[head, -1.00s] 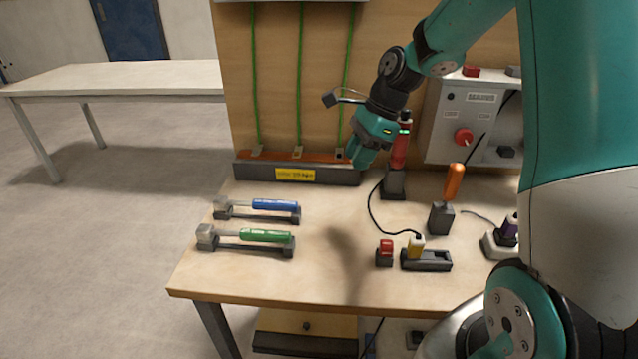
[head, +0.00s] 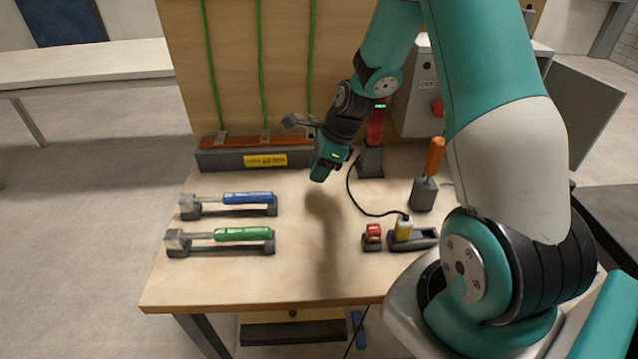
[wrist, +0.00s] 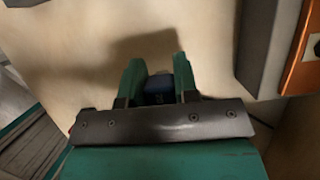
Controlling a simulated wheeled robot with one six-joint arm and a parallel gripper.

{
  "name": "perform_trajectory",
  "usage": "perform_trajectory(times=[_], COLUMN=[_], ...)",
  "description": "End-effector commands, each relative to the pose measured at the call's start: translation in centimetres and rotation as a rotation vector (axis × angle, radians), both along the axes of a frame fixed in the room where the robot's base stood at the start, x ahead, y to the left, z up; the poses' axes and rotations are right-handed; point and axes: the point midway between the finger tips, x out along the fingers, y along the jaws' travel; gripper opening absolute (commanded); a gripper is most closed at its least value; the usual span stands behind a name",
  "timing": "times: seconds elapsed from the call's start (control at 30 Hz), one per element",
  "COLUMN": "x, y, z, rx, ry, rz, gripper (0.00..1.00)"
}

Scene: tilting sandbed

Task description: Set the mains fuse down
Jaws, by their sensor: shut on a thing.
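My gripper (head: 320,175) hangs above the wooden bench top, pointing down, in front of the right end of the dark terminal bar. In the wrist view its two green fingers (wrist: 159,80) are shut on a small dark blue thing (wrist: 158,90), which I take to be the mains fuse. Only part of the fuse shows between the fingers, and the head view does not show it clearly. Bare bench top lies beneath it, with a shadow on it.
The terminal bar (head: 219,160) carries a yellow label. Blue-handled (head: 247,198) and green-handled (head: 243,235) tools lie in holders at left. A red block (head: 373,235), a yellow plug (head: 403,228) and an orange-handled tool (head: 435,157) stand at right. The bench's front middle is clear.

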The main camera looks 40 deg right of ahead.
Motion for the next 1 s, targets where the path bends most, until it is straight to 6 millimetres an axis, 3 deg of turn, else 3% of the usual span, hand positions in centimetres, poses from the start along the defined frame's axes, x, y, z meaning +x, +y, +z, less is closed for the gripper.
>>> perform_trajectory(times=[0.37, 0.77, 0.8, 0.9, 1.0], x=[-0.1, 0.0, 0.0, 0.0, 0.0], y=[-0.1, -0.1, -0.1, -0.1, -0.1], z=[-4.3, -4.9, -4.9, -4.9, -4.8], rx=[0.001, -0.001, -0.001, -0.001, -0.001], ry=[0.002, -0.001, -0.001, -0.001, -0.001], rz=[-0.002, -0.002, -0.002, -0.002, -0.002], gripper=[0.01, 0.01, 0.35, 0.54, 0.54])
